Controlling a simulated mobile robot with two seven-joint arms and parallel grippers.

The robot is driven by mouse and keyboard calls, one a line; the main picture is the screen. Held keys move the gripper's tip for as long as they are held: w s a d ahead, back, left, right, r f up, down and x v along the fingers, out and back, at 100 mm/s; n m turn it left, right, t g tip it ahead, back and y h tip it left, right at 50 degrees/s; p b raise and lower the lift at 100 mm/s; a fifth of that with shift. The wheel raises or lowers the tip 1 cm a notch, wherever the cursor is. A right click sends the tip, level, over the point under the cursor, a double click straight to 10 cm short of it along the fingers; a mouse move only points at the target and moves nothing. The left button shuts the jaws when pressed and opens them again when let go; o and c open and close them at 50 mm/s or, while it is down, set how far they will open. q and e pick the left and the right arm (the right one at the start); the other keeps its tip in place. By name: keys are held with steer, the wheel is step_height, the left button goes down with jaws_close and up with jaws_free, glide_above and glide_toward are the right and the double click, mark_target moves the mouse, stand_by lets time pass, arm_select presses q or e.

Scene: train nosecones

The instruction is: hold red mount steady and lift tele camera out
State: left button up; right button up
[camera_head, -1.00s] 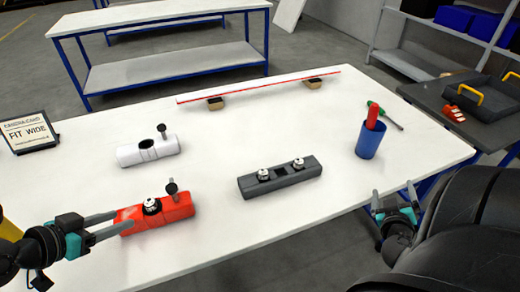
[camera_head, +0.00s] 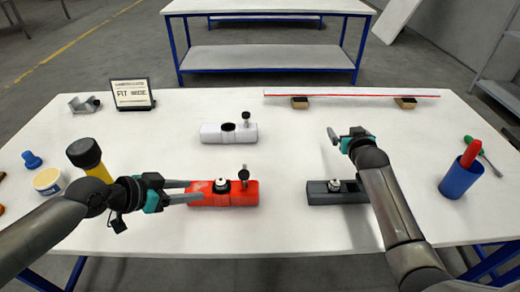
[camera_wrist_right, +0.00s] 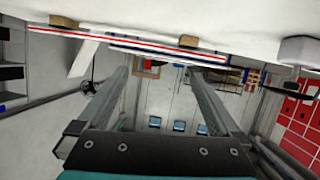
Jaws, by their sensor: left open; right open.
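The red mount (camera_head: 240,199) lies on the white table, left of centre in the head view. A small camera with a black ring and pale top (camera_head: 222,184) sits upright in it; I cannot read whether it is the tele camera. A dark thumbscrew (camera_head: 244,176) stands at the mount's right end. My left gripper (camera_head: 197,191) is open, its fingers overlapping the mount's left end in the picture; contact is unclear. My right gripper (camera_head: 346,135) is open and empty, beyond the dark grey block; its spread fingers show in the right wrist view (camera_wrist_right: 158,80).
The dark grey block (camera_head: 322,199) holds a camera (camera_head: 335,185); my right arm hides its right part. A white mount (camera_head: 215,134) with an empty hole lies behind. A sign (camera_head: 132,94) reads "FIT WIDE".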

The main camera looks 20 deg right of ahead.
steer(key=w+a+n+g+y, duration=0.2)
steer(key=w+a+n+y, duration=0.3)
steer(key=a, duration=0.8)
steer(key=n+g, duration=1.1)
steer(key=n, duration=0.2)
glide_toward(255, 187)
step_height(255, 187, down, 12)
steer(key=shift+w+a+f, duration=0.1)
steer(key=shift+w, duration=0.05)
steer(key=shift+c, duration=0.2)
